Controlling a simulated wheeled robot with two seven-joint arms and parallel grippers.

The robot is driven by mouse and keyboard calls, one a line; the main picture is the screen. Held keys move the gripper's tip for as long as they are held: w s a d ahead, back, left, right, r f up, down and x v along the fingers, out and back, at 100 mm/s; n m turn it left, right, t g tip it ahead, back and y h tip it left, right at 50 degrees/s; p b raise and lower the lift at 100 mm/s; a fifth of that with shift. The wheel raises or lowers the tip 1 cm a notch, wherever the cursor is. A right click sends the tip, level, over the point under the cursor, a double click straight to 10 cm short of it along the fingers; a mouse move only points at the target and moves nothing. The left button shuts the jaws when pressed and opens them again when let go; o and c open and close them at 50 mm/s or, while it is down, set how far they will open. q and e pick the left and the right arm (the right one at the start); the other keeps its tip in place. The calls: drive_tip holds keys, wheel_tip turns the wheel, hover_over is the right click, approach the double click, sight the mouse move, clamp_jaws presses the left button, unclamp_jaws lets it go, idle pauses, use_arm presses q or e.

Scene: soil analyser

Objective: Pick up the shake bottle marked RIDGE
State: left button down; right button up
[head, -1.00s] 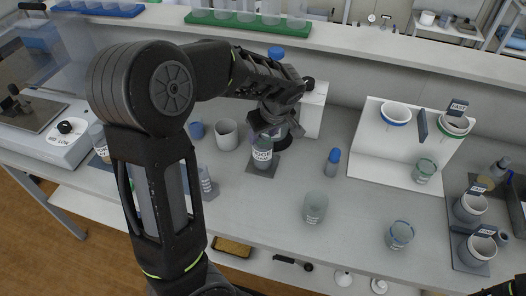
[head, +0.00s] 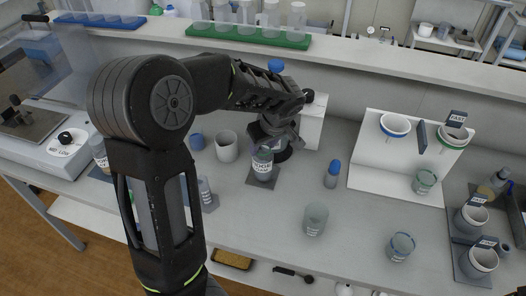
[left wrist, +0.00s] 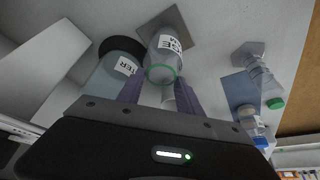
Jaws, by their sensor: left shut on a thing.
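The shake bottle (head: 262,166) is a clear bottle with a white label and stands upright at a small dark square mat. In the left wrist view the bottle (left wrist: 165,55) shows a green rim, and the visible end of its label reads "GE"; the rest is turned away. My left gripper (head: 268,147) is at the bottle's upper part. Its purple fingers (left wrist: 159,90) lie on both sides of the bottle, shut on it. I cannot tell whether the bottle's base touches the mat (head: 273,181). My right gripper is not in view.
A beaker (head: 227,147) and a blue cup (head: 196,141) stand left of the bottle. A blue-capped bottle (head: 332,174) and a glass cup (head: 315,219) stand to its right. A white stand (head: 370,172) with funnels is farther right. A white device (head: 313,124) is close behind.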

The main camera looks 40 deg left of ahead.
use_arm(q)
drive_tip(key=shift+s, duration=0.1)
drive_tip(key=shift+r+b, duration=0.55)
drive_tip(key=shift+r, duration=0.75)
drive_tip(key=shift+d+r, duration=0.1)
drive_tip(key=shift+r, duration=0.15)
drive_tip(key=s+d+b, duration=0.2)
drive_tip(key=s, duration=0.6)
drive_tip(key=s+d+b, duration=0.3)
drive_tip(key=s, duration=0.5)
drive_tip(key=shift+s+d+b, duration=0.35)
drive_tip(key=shift+r, duration=0.1)
